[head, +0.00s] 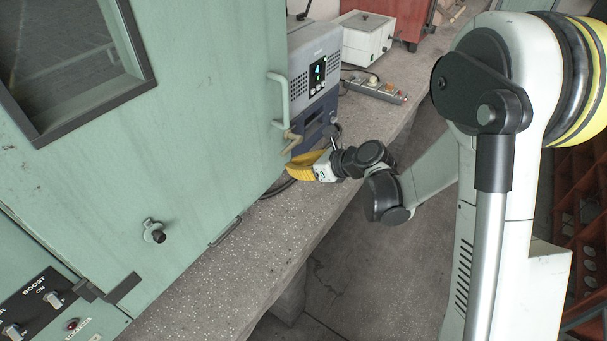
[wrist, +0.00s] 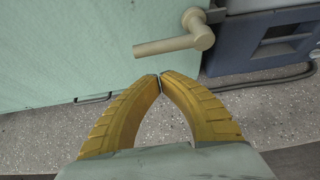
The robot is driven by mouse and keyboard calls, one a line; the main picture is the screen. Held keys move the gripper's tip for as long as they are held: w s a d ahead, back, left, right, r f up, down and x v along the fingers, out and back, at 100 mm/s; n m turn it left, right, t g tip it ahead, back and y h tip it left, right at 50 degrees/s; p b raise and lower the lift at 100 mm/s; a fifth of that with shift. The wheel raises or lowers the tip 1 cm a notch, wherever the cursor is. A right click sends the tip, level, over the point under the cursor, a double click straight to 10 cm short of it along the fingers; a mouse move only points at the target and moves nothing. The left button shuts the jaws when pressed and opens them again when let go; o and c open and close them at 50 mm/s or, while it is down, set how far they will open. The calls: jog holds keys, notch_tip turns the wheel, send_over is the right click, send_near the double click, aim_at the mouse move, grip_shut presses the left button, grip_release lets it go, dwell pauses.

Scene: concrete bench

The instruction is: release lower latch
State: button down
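A tan lever latch (head: 291,140) sits at the lower right edge of the pale green cabinet door (head: 190,120), below the door's bar handle (head: 281,100). In the wrist view the latch (wrist: 178,43) has a round pivot at the right and its arm points left, roughly level. My gripper (head: 289,171) has yellow ribbed fingers and is just below the latch in the head view. In the wrist view my gripper's fingertips (wrist: 160,78) meet, with nothing between them. The latch shows beyond and above the tips, apparently not touched.
A blue-grey instrument (head: 316,75) stands beside the door, with a white box (head: 366,42) and a power strip (head: 374,90) farther back. A dark cable (wrist: 270,84) lies on the speckled bench (head: 240,275). A small knob (head: 154,231) projects from the door.

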aim_at(287, 151)
jog(key=shift+a+r, duration=0.1)
jog(key=shift+r, duration=1)
jog(key=shift+s+a+r+m+g+y, duration=0.1)
jog(key=shift+r+m+g+y, duration=0.45)
jog(key=shift+m, duration=0.15)
notch_tip(287, 151, up, 2)
jog(key=shift+r+m+g+y, duration=0.15)
jog(key=shift+m+g+y, duration=0.65)
jog(key=shift+m, duration=0.3)
jog(key=shift+m+y, duration=0.45)
jog(key=shift+m, duration=0.05)
jog(key=shift+w+d+r+p, duration=0.35)
jog(key=shift+w+r, duration=0.15)
jog(key=shift+r, duration=0.25)
jog(key=shift+w+d+r+p, duration=0.3)
jog(key=shift+w+d+r, duration=0.15)
jog(key=shift+r, duration=0.3)
jog(key=shift+w+d+r+p, duration=0.3)
jog(key=shift+w+r, duration=0.2)
jog(key=shift+r, duration=0.25)
jog(key=shift+w+d+r, duration=0.1)
jog(key=shift+w+r, duration=0.05)
